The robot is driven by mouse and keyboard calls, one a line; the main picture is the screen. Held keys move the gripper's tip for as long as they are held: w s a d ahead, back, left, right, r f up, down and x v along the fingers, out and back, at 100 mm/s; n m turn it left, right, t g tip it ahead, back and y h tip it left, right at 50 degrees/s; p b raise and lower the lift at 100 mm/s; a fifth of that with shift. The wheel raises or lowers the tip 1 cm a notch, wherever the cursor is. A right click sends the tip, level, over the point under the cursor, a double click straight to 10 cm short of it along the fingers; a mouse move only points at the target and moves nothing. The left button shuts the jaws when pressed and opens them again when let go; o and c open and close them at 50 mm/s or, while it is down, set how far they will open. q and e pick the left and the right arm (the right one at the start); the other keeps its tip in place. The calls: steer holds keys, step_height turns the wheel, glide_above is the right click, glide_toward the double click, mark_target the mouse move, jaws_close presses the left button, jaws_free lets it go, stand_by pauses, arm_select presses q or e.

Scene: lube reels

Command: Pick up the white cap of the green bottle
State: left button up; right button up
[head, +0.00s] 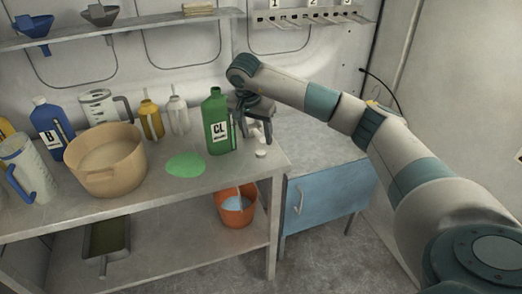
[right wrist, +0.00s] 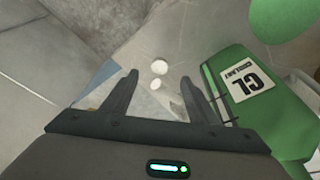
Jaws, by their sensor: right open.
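The green bottle (head: 217,122), labelled CL, stands upright on the upper shelf of the workbench; its neck shows no cap. It also shows at the right of the right wrist view (right wrist: 258,100). A small white round cap (head: 260,154) lies on the bench near its right edge, right of the bottle. The right wrist view shows a white round piece (right wrist: 159,67) and a smaller white piece (right wrist: 155,85) close together; I cannot tell which is the bottle's cap. My right gripper (right wrist: 159,79) is open and empty, its fingers pointing down either side of them. My left gripper is out of view.
A green puddle-like patch (head: 185,165) lies left of the bottle. A tan basin (head: 105,162), a blue bottle (head: 50,128) and other containers fill the bench's left. An orange bucket (head: 235,207) is on the lower shelf. A blue cabinet (head: 325,200) stands at the right.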

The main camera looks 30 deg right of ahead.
mark_target(261, 151)
steer(key=shift+p+x, duration=0.3)
steer(key=shift+x, duration=1.1)
steer(key=shift+w+d+f+p, duration=0.1)
steer(key=shift+d+f+p, duration=0.15)
steer(key=shift+f+p, duration=0.35)
steer(key=p+x, duration=0.1)
steer(key=x, duration=0.1)
steer(key=shift+w+d+f+p, duration=0.1)
steer(key=shift+d+f+p, duration=0.1)
steer(key=shift+f+p, duration=0.15)
steer(key=shift+w+f, duration=0.1)
steer(key=shift+f, duration=0.4)
steer(key=shift+d, duration=0.1)
steer(key=c, duration=1.1)
